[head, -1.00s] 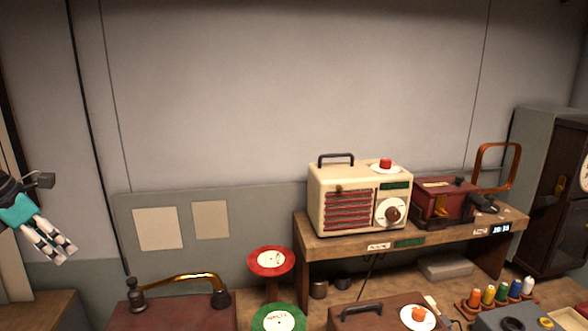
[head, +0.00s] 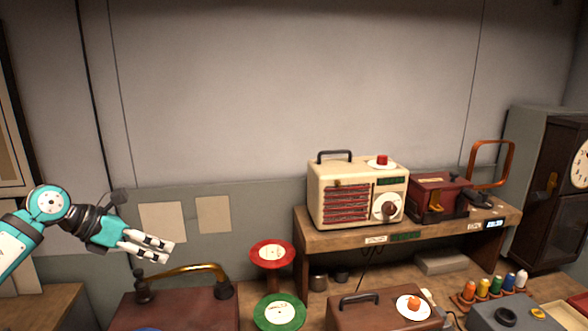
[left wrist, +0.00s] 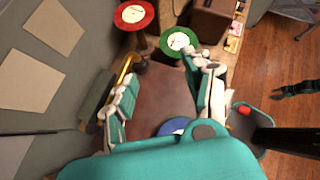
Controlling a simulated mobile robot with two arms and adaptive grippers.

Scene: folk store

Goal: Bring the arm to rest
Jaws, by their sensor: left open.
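My left gripper (head: 150,246) comes in from the left in the head view, above and left of the brown box with the brass arm. It also shows in the left wrist view (left wrist: 160,95), its two fingers wide apart with nothing between them. Below the open fingers lies the flat brown top of the box (left wrist: 160,88), with part of a blue disc (left wrist: 172,127) on it. My right gripper cannot be made out in the head view.
The brass arm (head: 185,270) curves over the brown box. Red (head: 272,253) and green (head: 280,312) discs stand to its right. A cream radio (head: 358,193) and a red device (head: 440,194) sit on a wooden shelf (head: 340,239). The air before the wall is clear.

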